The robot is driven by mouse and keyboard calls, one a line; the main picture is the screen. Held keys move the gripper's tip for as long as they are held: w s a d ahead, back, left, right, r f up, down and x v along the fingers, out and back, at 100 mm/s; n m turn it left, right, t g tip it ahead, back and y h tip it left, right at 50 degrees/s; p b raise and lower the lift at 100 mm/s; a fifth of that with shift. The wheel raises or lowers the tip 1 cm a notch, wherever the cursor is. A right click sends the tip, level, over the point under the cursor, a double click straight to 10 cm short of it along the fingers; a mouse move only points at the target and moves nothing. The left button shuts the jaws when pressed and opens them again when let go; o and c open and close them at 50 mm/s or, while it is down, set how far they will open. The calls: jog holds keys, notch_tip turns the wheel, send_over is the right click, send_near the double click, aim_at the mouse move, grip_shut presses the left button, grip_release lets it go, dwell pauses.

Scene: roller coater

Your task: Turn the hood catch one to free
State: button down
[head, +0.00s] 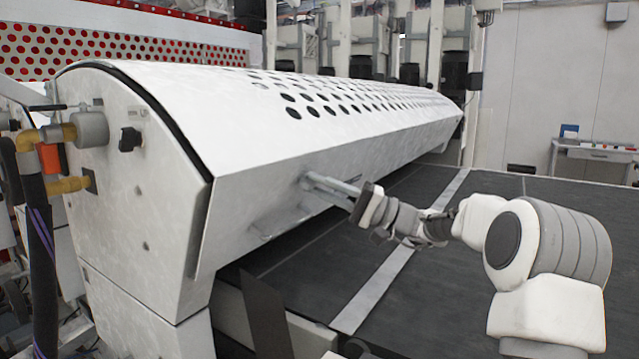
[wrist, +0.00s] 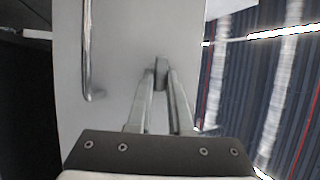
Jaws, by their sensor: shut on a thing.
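The white hood (head: 245,185) with rows of dark round holes lies across the machine and looks closed. My gripper (head: 316,182) reaches in from the right to the hood's sloped front face. In the wrist view, the fingers of my gripper (wrist: 161,92) are closed around a small grey catch (wrist: 161,66) that stands out from the white face. The catch looks upright in that view. In the head view the fingertips mostly hide it. No label shows, so its marked position cannot be read.
A metal bar handle (wrist: 88,50) stands out from the hood face to the left of the catch. A dark conveyor bed (head: 440,270) with a pale strip lies below my arm. A black knob (head: 130,140) and pipe fittings sit on the left end panel.

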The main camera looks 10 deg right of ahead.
dwell(0.3)
jog(key=c, duration=0.8)
grip_release()
jog(key=shift+d, duration=0.15)
jog(key=p+v, duration=0.1)
jog(key=v, duration=1.6)
jog(key=shift+f+p, duration=0.2)
jog(key=shift+p, duration=0.1)
